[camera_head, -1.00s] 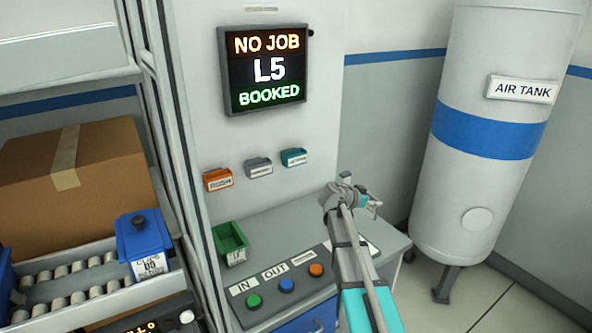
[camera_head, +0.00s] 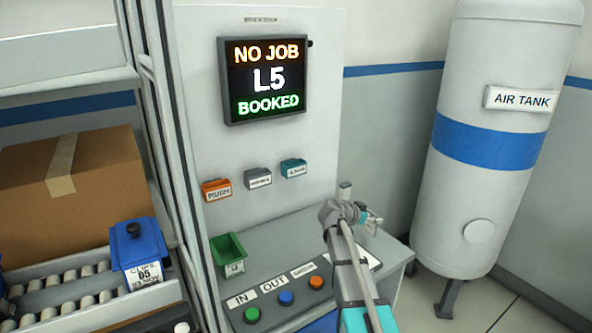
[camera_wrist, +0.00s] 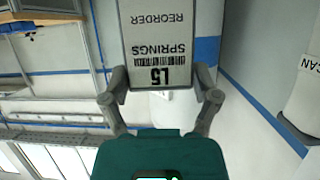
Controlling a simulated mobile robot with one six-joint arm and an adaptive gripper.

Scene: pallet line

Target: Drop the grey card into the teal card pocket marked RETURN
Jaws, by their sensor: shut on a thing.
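My gripper (camera_wrist: 160,96) is shut on a grey card (camera_wrist: 128,48). The card has a white label that appears upside down in the wrist view and reads L5, SPRINGS, REORDER. In the head view my gripper (camera_head: 369,221) is small, to the right of and below the teal card pocket (camera_head: 293,169), and apart from it. The pocket is the rightmost of three on the light panel. Its small label is too blurred to read surely.
A grey pocket (camera_head: 257,178) and an orange pocket (camera_head: 215,190) hang left of the teal one. Below are a green bin (camera_head: 229,248) and a button console (camera_head: 339,247). A display (camera_head: 264,79) reads L5 BOOKED. An air tank (camera_head: 477,205) stands at right.

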